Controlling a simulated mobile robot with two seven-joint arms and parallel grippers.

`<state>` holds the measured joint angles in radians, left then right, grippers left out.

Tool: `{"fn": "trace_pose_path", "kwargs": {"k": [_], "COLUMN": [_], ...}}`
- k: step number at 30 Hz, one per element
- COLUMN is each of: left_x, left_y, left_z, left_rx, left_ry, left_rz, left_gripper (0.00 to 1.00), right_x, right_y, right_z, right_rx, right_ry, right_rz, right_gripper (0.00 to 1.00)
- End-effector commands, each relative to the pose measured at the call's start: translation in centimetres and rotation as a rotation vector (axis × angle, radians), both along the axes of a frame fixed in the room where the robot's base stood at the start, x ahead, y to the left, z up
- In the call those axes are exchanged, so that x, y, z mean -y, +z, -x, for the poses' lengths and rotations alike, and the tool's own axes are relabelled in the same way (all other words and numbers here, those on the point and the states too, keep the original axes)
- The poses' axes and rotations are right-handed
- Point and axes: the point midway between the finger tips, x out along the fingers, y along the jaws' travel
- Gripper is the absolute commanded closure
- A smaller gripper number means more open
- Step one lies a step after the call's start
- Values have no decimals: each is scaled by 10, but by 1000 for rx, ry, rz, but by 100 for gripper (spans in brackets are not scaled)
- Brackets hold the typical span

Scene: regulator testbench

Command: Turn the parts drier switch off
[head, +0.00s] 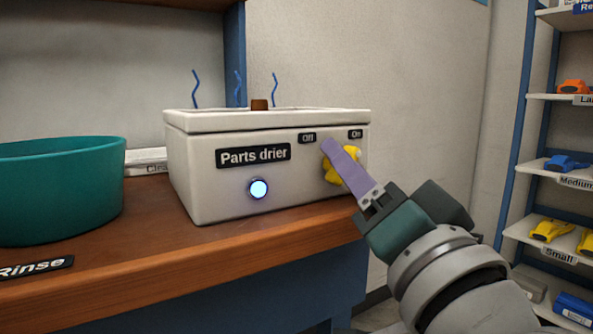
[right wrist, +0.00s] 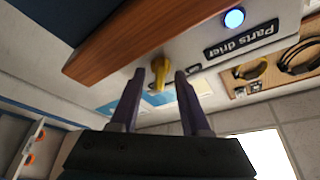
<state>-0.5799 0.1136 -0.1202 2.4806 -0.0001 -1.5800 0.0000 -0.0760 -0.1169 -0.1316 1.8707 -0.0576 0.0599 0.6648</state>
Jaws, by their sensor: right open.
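The parts drier (head: 205,185) is a white box on the wooden bench, with a lit bluish-white lamp (head: 258,189) on its front. Its yellow switch (head: 330,173) sits at the front right, below the "Off" label (head: 307,138) and the "On" label (head: 356,134). My right gripper (head: 332,148) is in front of the switch and partly hides it, so its setting is hard to read. In the right wrist view the yellow switch (right wrist: 158,70) shows between the open purple fingertips (right wrist: 161,75). I cannot tell whether they touch it. My left gripper is not in view.
A teal tub (head: 60,195) stands left of the drier, behind a "Rinse" label (head: 38,267). The wooden bench (head: 150,270) has a clear front strip. A shelf rack (head: 560,180) with coloured parts stands at the right.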

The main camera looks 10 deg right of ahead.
Motion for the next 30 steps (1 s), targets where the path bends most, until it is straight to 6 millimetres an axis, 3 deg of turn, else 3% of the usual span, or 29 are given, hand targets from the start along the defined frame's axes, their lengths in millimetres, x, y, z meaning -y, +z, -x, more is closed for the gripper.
{"fn": "trace_pose_path", "kwargs": {"k": [6, 18, 30], "left_x": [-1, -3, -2], "left_y": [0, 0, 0], "left_z": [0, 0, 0], "left_rx": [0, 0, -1], "left_ry": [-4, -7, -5], "left_rz": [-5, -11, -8], "left_gripper": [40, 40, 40], "right_x": [0, 0, 0], "right_y": [0, 0, 0], "right_z": [0, 0, 0], "right_rx": [0, 0, 1], "right_ry": [0, 0, 0], "right_rz": [0, 0, 1], "right_gripper": [56, 100, 100]}}
